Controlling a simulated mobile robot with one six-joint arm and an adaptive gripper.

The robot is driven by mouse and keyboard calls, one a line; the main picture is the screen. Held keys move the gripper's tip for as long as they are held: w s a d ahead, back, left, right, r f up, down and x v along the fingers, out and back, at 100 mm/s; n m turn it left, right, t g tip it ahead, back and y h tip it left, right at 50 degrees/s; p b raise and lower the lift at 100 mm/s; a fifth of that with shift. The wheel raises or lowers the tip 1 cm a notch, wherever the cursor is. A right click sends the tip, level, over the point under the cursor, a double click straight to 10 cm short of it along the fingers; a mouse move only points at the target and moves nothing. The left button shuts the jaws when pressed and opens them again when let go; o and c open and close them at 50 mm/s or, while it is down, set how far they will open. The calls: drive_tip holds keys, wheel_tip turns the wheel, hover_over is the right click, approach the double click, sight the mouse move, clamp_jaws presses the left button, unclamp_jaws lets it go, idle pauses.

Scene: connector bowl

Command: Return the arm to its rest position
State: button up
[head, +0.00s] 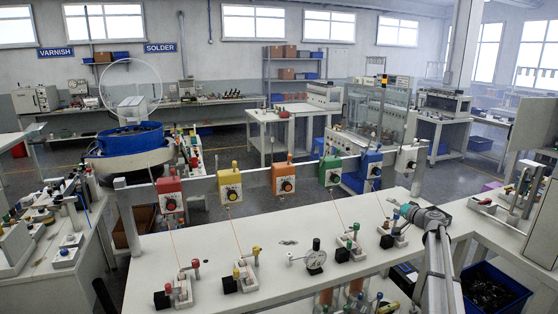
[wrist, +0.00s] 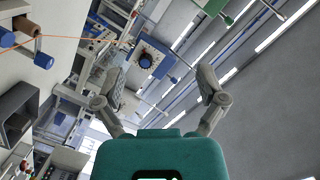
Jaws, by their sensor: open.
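My gripper (head: 408,210) is above the right part of the white bench in the head view, at the end of my grey arm, which reaches in from the lower right. Its body is teal. In the wrist view my gripper (wrist: 160,84) has its two grey fingers spread wide apart, with nothing between them.
The white bench (head: 250,222) carries several small clamps and a dial gauge (head: 315,258). Coloured dial boxes, such as the yellow one (head: 229,186), stand along its back rail, with thin wires running down. A dark blue bin (head: 495,286) is at the lower right.

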drive_tip(key=s+a+f+n+g, duration=0.2)
drive_tip(key=s+a+f+g, duration=0.25)
drive_tip(key=s+a, duration=0.55)
drive_tip(key=s+a+f+n+g, duration=0.2)
drive_tip(key=s+a+f+g, duration=0.3)
drive_tip(key=s+a, duration=0.6)
drive_tip(key=s+a+f+g+h, duration=0.1)
drive_tip(key=s+a+f+h, duration=0.1)
drive_tip(key=s, duration=0.5)
drive_tip(key=s+a+f+n+g+h, duration=0.1)
drive_tip(key=s+a+f+g+h, duration=0.1)
drive_tip(key=s, duration=0.6)
drive_tip(key=s+a+f+g+h, duration=0.2)
drive_tip(key=s+a+f+h, duration=0.1)
drive_tip(key=s, duration=0.5)
drive_tip(key=shift+g, duration=0.25)
